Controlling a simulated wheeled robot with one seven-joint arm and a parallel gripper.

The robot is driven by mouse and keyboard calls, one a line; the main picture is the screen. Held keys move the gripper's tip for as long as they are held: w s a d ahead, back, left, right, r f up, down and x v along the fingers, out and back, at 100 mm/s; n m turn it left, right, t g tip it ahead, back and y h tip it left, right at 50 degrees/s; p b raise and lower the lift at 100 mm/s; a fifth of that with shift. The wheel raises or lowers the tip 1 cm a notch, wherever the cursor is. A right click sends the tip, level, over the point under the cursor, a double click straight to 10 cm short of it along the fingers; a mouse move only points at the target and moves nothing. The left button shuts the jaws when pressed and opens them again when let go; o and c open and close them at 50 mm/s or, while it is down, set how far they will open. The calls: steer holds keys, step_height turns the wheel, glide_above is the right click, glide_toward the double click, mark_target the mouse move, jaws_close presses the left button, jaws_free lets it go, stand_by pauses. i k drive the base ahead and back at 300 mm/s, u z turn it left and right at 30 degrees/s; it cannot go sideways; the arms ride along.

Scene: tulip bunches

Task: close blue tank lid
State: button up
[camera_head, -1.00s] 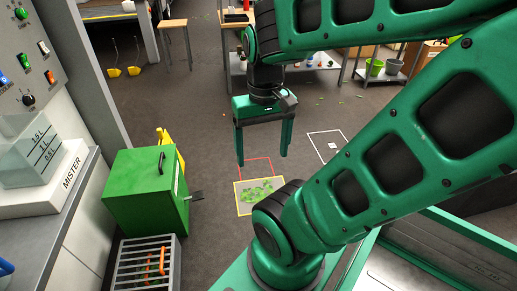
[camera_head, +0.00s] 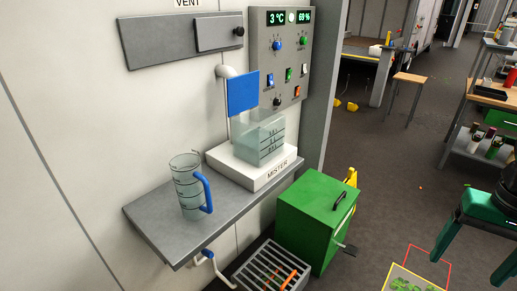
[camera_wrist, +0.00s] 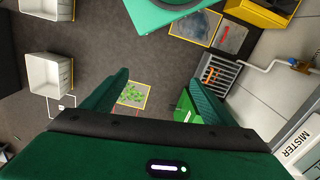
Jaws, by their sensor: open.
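The blue lid (camera_head: 243,92) stands raised, near upright, above the back left of the clear mister tank (camera_head: 266,140) in the head view. The tank has level marks and sits on a white base marked MISTER (camera_head: 255,172) on the wall shelf. My gripper (camera_head: 466,270) is at the right edge of the head view, partly cut off, well to the right of the tank and apart from it. In the wrist view my gripper (camera_wrist: 158,78) is open and empty, with its fingers spread over the floor. The lid is not visible there.
A clear jug with a blue handle (camera_head: 188,190) stands on the grey shelf (camera_head: 150,218) left of the mister. A control panel (camera_head: 282,60) is behind the tank. A green box (camera_head: 308,215) and a grated crate (camera_head: 250,268) stand below.

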mark_target(243, 89)
steer(key=k, duration=0.45)
steer(key=z, duration=0.4)
steer(key=i, duration=1.2)
steer(key=u, duration=0.65)
steer(key=i, duration=0.35)
steer(key=u, duration=0.25)
